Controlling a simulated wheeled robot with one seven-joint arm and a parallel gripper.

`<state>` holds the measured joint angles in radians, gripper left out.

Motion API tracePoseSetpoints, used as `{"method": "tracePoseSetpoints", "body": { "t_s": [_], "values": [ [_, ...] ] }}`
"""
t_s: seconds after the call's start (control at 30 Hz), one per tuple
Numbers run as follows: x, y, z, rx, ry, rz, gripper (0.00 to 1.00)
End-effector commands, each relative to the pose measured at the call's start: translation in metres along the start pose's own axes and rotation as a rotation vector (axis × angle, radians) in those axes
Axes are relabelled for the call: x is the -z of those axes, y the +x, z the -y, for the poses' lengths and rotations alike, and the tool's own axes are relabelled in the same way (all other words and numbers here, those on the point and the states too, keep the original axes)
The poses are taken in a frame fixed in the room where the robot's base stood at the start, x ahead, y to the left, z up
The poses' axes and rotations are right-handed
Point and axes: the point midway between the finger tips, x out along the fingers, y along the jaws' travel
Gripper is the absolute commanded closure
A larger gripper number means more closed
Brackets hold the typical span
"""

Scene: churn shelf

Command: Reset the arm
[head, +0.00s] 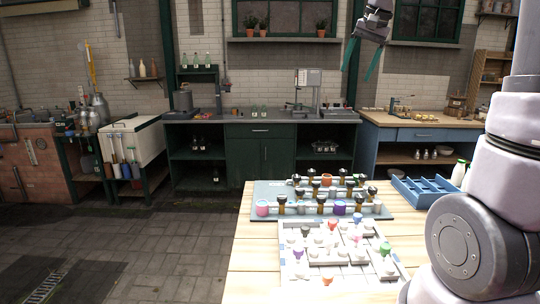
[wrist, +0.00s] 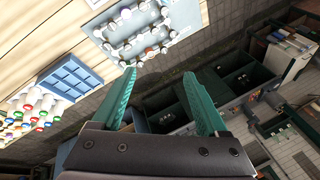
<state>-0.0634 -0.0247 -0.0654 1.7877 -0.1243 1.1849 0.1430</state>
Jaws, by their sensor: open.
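My gripper (head: 360,60) is raised high at the upper right of the head view, in front of the window wall. Its two green fingers are spread apart with nothing between them. In the wrist view my gripper (wrist: 160,92) is also open and empty, with the floor and a dark cabinet behind its fingers. My arm fills the right edge of the head view.
A wooden table (head: 243,255) stands below, bearing a grey-blue board (head: 262,190) of bottles and cups, a white tray (head: 290,268) with coloured caps, and a blue compartment tray (head: 425,190). Workbenches line the back wall. The floor (head: 120,240) at left is clear.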

Motion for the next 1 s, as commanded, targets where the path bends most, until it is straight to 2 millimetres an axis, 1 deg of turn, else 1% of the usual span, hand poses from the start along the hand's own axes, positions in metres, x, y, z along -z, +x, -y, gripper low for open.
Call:
{"method": "tracePoseSetpoints", "body": {
  "t_s": [0.03, 0.1, 0.17, 0.3, 0.47, 0.5, 0.6, 0.7, 0.8, 1.0],
  "values": [
    [-0.016, -0.013, -0.009, 0.014, -0.012, -0.014, 0.23],
    [-0.037, -0.024, -0.021, 0.029, -0.032, -0.032, 0.23],
    [-0.055, -0.032, -0.031, 0.041, -0.05, -0.049, 0.23],
    [-0.098, -0.045, -0.056, 0.067, -0.091, -0.087, 0.23],
    [-0.147, -0.05, -0.086, 0.09, -0.136, -0.135, 0.23],
    [-0.159, -0.05, -0.093, 0.094, -0.147, -0.147, 0.23],
    [-0.184, -0.047, -0.11, 0.103, -0.173, -0.174, 0.23],
    [-0.201, -0.042, -0.122, 0.109, -0.189, -0.193, 0.23],
    [-0.212, -0.039, -0.129, 0.111, -0.199, -0.205, 0.23],
    [-0.216, -0.037, -0.133, 0.111, -0.205, -0.21, 0.23]
  ]
}}
